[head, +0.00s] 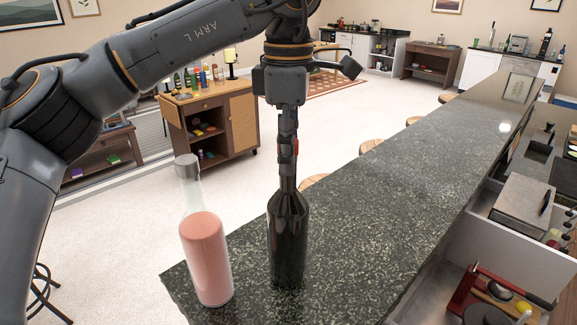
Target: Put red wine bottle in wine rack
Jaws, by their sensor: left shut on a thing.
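A dark, nearly black wine bottle (288,240) stands upright on the near end of the speckled dark stone bar counter (350,215). My left gripper (288,180) comes down from above and is shut on the bottle's neck; the fingers cover the top of the bottle. The bottle's base appears to be at the counter surface. I cannot make out a wine rack for certain in this view. My right gripper does not show.
A clear bottle of pink liquid with a grey cap (206,255) stands close left of the wine bottle. A wooden cart (235,125) with several bottles is beyond. An open drawer (510,255) is at right. The counter's middle is clear.

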